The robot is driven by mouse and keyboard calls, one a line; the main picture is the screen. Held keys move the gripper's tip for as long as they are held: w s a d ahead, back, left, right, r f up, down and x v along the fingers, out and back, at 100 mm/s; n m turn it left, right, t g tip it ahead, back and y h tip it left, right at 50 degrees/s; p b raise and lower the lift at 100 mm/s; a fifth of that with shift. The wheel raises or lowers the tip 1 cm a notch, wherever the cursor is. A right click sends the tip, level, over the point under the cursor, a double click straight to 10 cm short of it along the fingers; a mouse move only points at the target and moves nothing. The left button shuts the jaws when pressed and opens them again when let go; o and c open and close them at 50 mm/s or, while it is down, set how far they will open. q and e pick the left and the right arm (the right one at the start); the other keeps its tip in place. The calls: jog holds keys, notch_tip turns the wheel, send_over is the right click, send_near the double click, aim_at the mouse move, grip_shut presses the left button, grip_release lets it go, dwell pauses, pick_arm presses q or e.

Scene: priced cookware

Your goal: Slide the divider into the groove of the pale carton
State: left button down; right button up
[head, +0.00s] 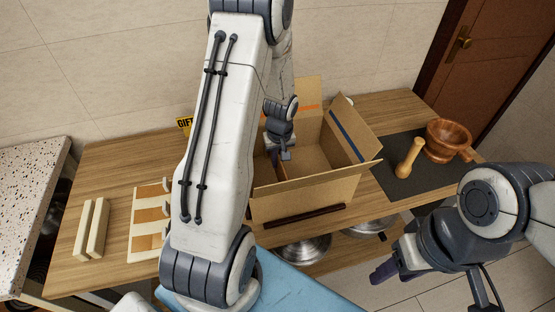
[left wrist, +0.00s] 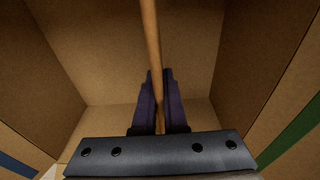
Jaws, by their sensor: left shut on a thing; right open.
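The pale carton (head: 305,204) stands open on the wooden table, flaps spread. My left gripper (head: 277,158) reaches down inside it, toward its left side. In the left wrist view this gripper (left wrist: 158,110) is shut on the divider (left wrist: 151,45), a thin brown board seen edge-on between the dark fingers. Carton walls show on both sides of the board. The groove cannot be made out, and I cannot tell whether the divider's lower edge is in it. My left arm hides part of the carton's left side. My right gripper (head: 385,272) is open and empty, in front of the table.
A dark mat (head: 385,180) on the right holds a wooden mortar (head: 447,142) and a pestle (head: 408,158). On the left are cream blocks (head: 92,228) and a cream rack (head: 143,245). Metal pans (head: 303,252) sit below the table's front edge.

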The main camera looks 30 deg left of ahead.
pick_arm(q)
jog(key=shift+f+b, duration=0.95)
jog(key=shift+f, duration=0.15)
jog(key=shift+c, duration=1.3)
grip_release()
jog(key=r, duration=0.7)
jog(key=d+r, duration=0.1)
jog(key=r, duration=0.2)
jog(key=shift+s+r, duration=0.2)
jog(key=shift+s, duration=0.2)
